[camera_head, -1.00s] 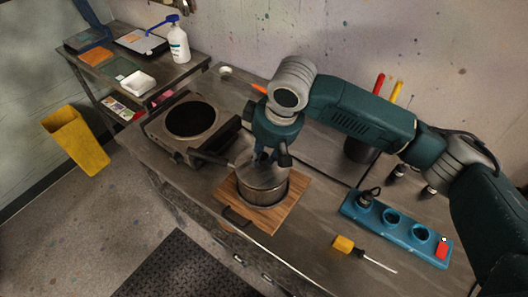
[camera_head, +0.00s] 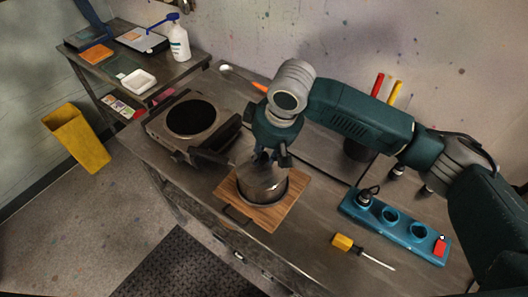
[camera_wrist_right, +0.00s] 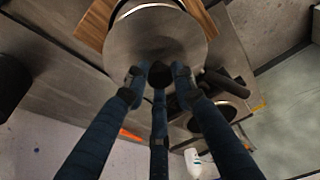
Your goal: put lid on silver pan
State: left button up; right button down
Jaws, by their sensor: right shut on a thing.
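The silver pan (camera_head: 262,192) stands on a wooden board (camera_head: 287,207) on the workbench, its dark handle (camera_head: 212,158) pointing left toward the hot plate. My right gripper (camera_head: 271,158) is above the pan. In the right wrist view, my right gripper (camera_wrist_right: 160,80) is shut on the dark knob of the round metal lid (camera_wrist_right: 155,40). The lid is over the pan and hides most of its opening; a bit of the pan's rim shows past the lid. I cannot tell whether the lid touches the rim. My left gripper is not in view.
A hot plate (camera_head: 192,118) stands left of the pan. A blue socket strip (camera_head: 395,224) and a yellow-handled screwdriver (camera_head: 345,244) lie to the right. A ladle (camera_head: 240,77) lies behind. A side table with a white bottle (camera_head: 179,43) is at the back left.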

jog(key=shift+f, duration=0.45)
dwell(0.3)
jog(key=c, duration=1.4)
grip_release()
jog(key=shift+o, duration=0.2)
jog(key=v, duration=1.2)
